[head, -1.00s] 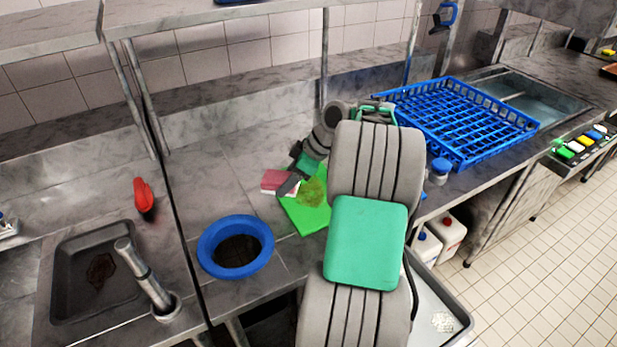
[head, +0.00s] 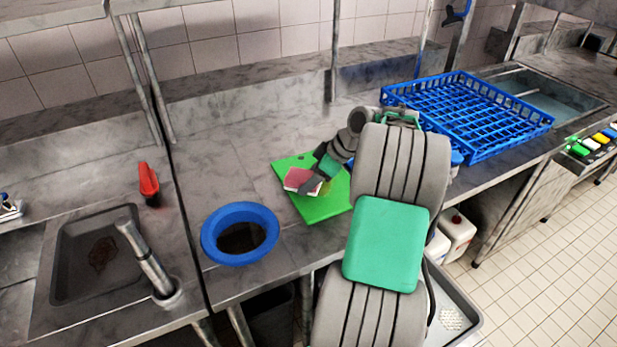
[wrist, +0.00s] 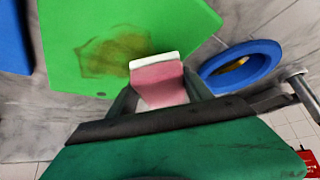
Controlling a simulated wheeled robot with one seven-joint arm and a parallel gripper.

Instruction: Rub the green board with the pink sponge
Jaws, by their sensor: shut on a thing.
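The green board (head: 320,208) lies flat on the steel counter, to the right of the blue-rimmed opening. In the wrist view the board (wrist: 75,30) bears a brown smear (wrist: 115,54). My gripper (head: 318,186) is over the board and shut on the pink sponge (head: 297,178). In the wrist view the sponge (wrist: 160,82), pink with a white edge, sits between the fingers beside the smear. I cannot tell whether it touches the board. My arm hides the right part of the board in the head view.
A blue-rimmed round opening (head: 212,246) is left of the board. A dark sink basin (head: 66,290) with a tap (head: 146,258), and a red bottle (head: 148,180), are farther left. A blue rack (head: 470,150) stands at the right. The counter behind the board is clear.

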